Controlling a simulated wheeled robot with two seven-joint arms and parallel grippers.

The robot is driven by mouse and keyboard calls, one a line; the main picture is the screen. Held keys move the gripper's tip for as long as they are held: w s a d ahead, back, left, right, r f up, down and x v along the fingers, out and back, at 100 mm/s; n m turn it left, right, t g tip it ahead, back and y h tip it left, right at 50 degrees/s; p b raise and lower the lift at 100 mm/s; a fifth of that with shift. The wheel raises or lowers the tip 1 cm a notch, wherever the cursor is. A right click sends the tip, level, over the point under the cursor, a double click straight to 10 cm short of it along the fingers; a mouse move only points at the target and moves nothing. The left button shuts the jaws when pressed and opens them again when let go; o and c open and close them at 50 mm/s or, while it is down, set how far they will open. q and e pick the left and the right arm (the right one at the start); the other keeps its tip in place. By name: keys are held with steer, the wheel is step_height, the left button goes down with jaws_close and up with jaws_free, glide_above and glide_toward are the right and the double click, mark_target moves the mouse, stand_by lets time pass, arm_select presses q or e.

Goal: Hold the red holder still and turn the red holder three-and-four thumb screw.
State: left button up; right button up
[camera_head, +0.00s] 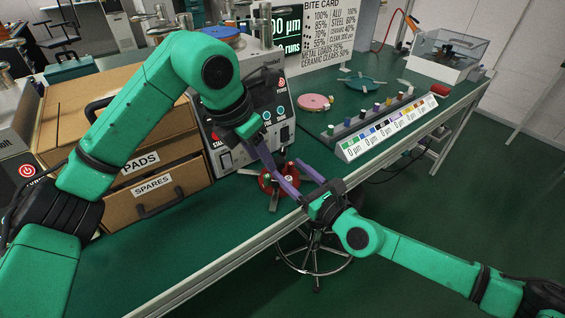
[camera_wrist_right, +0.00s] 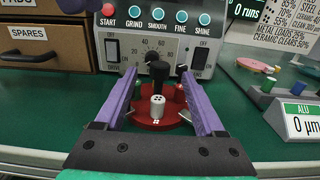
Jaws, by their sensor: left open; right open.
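The red holder (camera_head: 267,184) is a round red piece on the green bench, in front of the grey machine. In the right wrist view the red holder (camera_wrist_right: 140,121) carries an upright black post (camera_wrist_right: 159,75) and a white cylinder (camera_wrist_right: 157,107) with dark dots on top. I cannot tell whether this cylinder is the three-and-four thumb screw. My right gripper (camera_head: 299,178) is open, its purple fingers reaching toward the holder; in its wrist view they stand either side of it. My left gripper (camera_head: 268,160) is open above the holder's back side; its fingers partly overlap the holder and right fingers.
The grey machine (camera_wrist_right: 112,50) with switches and a dial stands close behind the holder. Cardboard drawers (camera_head: 160,190) are at left. A rack of coloured pegs (camera_head: 375,115) and a pink disc (camera_head: 314,102) lie right. The bench's front edge runs under my right gripper.

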mark_target(274, 182)
steer(key=x, duration=0.5)
steer(key=shift+w+a, duration=0.15)
steer(key=shift+w, duration=0.05)
jaws_close()
arm_select(q)
steer(key=shift+c, duration=0.9)
arm_select(e)
steer(key=shift+s, duration=0.1)
arm_select(q)
steer(key=shift+n+t, duration=0.4)
steer(key=shift+n, duration=0.3)
steer(key=x, duration=0.6)
steer(key=s+x, duration=0.1)
steer(key=x, duration=0.2)
steer(key=shift+f, duration=0.25)
jaws_close()
